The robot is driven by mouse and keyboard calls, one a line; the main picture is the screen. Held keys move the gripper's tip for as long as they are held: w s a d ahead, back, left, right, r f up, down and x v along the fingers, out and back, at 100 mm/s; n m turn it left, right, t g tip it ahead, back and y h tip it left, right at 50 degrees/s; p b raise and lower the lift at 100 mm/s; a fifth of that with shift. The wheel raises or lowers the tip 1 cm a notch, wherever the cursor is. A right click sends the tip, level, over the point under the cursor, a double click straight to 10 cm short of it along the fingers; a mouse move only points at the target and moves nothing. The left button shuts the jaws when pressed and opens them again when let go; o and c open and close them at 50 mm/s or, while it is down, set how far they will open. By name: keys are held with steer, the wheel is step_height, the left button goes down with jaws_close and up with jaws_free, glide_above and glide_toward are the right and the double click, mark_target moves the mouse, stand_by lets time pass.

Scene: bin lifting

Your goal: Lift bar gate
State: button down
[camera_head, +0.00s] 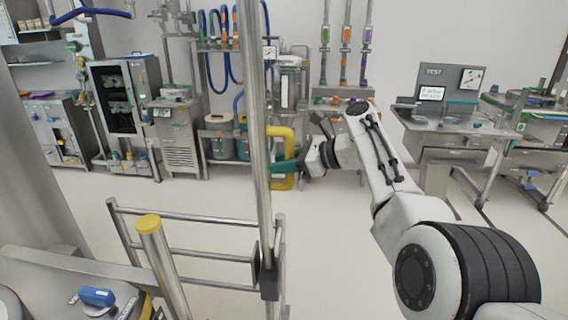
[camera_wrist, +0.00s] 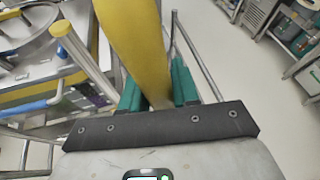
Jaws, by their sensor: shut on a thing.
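The bar gate (camera_head: 190,252) is a low frame of grey metal rails, left of centre in the head view. A tall metal post (camera_head: 257,110) rises at its right end. A bent yellow handle (camera_head: 290,137) is on the right side of this post. My gripper (camera_head: 285,165) reaches in from the right, with green fingers at the handle. In the wrist view the yellow handle (camera_wrist: 137,40) runs between the two green fingers of my gripper (camera_wrist: 157,85), which is shut on it. The handle's lower end is hidden behind the dark gripper plate.
A yellow-capped post (camera_head: 160,255) and a bench with a blue-handled part (camera_head: 97,297) stand at front left. Cabinets and machines line the back wall. A test bench (camera_head: 445,125) stands at back right. The pale floor (camera_head: 335,250) between is clear.

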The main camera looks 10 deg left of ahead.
steer(key=c, duration=0.9)
jaws_free()
steer(key=shift+f, duration=0.15)
steer(key=shift+s+d+r+p, duration=0.1)
steer(key=shift+d+r+p, duration=0.35)
steer(key=shift+p, duration=0.5)
steer(key=shift+f+p+v, duration=0.1)
steer(key=shift+p+v, duration=0.1)
steer(key=shift+v, duration=2.2)
steer(key=shift+f+p+v, duration=0.15)
steer(key=shift+p+v, duration=0.05)
steer(key=shift+v, duration=2.15)
steer(key=shift+d, duration=0.1)
